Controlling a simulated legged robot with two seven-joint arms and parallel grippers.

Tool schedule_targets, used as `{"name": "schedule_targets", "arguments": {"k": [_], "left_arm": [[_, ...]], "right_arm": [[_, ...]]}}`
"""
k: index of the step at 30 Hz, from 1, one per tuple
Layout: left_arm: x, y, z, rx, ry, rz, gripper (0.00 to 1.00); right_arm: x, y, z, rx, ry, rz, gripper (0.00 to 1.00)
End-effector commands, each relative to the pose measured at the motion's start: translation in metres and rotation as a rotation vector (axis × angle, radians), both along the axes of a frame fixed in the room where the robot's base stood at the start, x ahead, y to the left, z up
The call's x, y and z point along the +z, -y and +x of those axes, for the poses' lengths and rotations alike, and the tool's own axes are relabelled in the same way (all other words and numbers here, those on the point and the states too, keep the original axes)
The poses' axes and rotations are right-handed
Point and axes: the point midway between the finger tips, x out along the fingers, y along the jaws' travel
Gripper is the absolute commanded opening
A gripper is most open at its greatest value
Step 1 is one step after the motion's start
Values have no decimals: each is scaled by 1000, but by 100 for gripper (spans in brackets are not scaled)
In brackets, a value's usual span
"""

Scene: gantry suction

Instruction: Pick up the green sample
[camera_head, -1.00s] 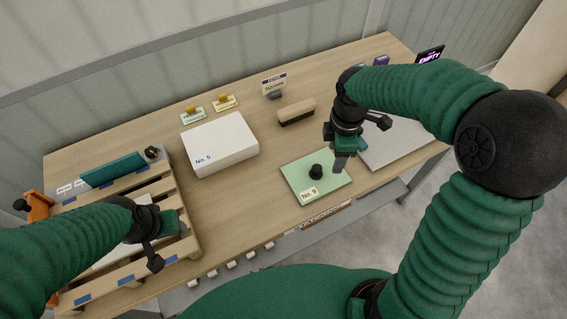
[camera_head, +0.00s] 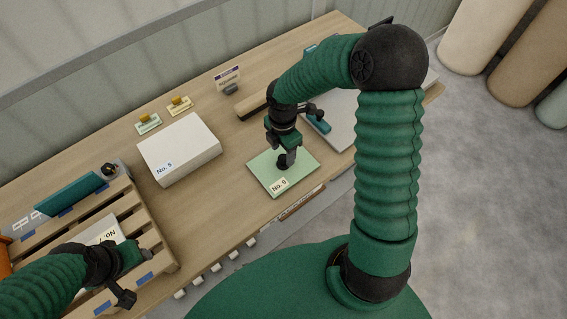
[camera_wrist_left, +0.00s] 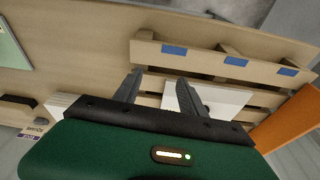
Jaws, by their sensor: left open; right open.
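The green sample is a flat green plate (camera_head: 303,166) with a label reading No. 9 and a dark knob on top. It lies near the front edge of the table in the head view. A green plate edge (camera_wrist_left: 10,45) also shows at the left of the left wrist view. My right gripper (camera_head: 286,160) is open and points down at the knob, which it mostly hides; contact cannot be told. My left gripper (camera_head: 138,274) is open and empty above the wooden pallet (camera_head: 149,226). Its two fingers (camera_wrist_left: 160,88) are spread apart in the left wrist view.
A white No. 5 block (camera_head: 184,145) stands left of the green plate. A white labelled plate (camera_head: 103,231) lies on the pallet. Small yellow-topped stands (camera_head: 179,104) are at the back.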

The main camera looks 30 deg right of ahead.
Motion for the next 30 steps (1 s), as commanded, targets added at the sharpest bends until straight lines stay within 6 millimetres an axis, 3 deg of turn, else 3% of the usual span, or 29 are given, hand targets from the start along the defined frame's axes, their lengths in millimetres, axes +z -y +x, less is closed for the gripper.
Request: {"name": "schedule_targets", "arguments": {"k": [3,6,13,25,30], "left_arm": [[-1,0,0,0,0,0,48],[-2,0,0,0,0,0,48],[-1,0,0,0,0,0,48],[-1,0,0,0,0,0,48],[-2,0,0,0,0,0,48]], "right_arm": [[-24,1,-4,1,-5,2,56],[-36,1,-3,2,-3,-1,56],[-38,2,-3,0,-1,-1,56],[-38,2,-3,0,-1,-1,3],[-38,2,-3,0,-2,-1,0]]}}
